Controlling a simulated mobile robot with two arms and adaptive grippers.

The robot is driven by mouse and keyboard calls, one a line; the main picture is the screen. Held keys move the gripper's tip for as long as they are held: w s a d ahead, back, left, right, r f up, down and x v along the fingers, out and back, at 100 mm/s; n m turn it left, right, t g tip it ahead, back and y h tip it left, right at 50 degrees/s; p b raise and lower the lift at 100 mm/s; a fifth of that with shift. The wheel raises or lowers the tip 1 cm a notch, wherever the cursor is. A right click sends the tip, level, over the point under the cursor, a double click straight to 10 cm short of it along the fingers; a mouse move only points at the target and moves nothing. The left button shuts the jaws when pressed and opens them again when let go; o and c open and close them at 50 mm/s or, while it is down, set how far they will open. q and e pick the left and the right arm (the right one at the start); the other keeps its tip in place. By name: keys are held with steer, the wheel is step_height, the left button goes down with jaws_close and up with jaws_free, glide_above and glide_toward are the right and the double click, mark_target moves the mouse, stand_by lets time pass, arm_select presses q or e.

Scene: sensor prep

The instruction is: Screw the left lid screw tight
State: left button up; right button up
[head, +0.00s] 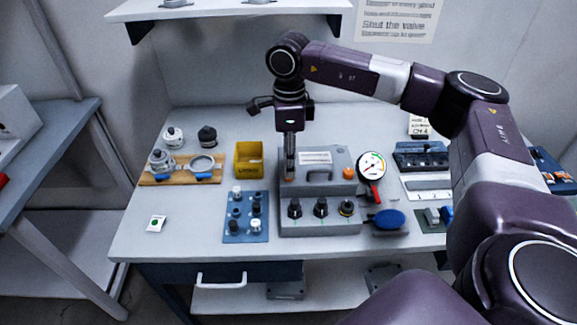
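A grey box with a handled lid (318,187) stands in the middle of the bench. An orange lid screw (348,173) shows at the lid's right side. My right gripper (289,177) points straight down over the lid's left side, its narrow fingers seen edge on. Its tips are at lid height where the left lid screw would sit, and they hide most of that spot. A trace of orange shows at the tips. I cannot tell whether the fingers are shut on it. My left gripper is not in view.
A yellow bin (248,160) and a blue tray of small parts (246,217) lie left of the box. A round gauge (372,165) and a blue oval tool (388,219) are to its right. A wooden board (181,178) lies further left. The front left of the bench is mostly clear.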

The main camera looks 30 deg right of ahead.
steer(key=shift+f, duration=1.6)
steer(key=shift+c, duration=0.4)
jaws_close()
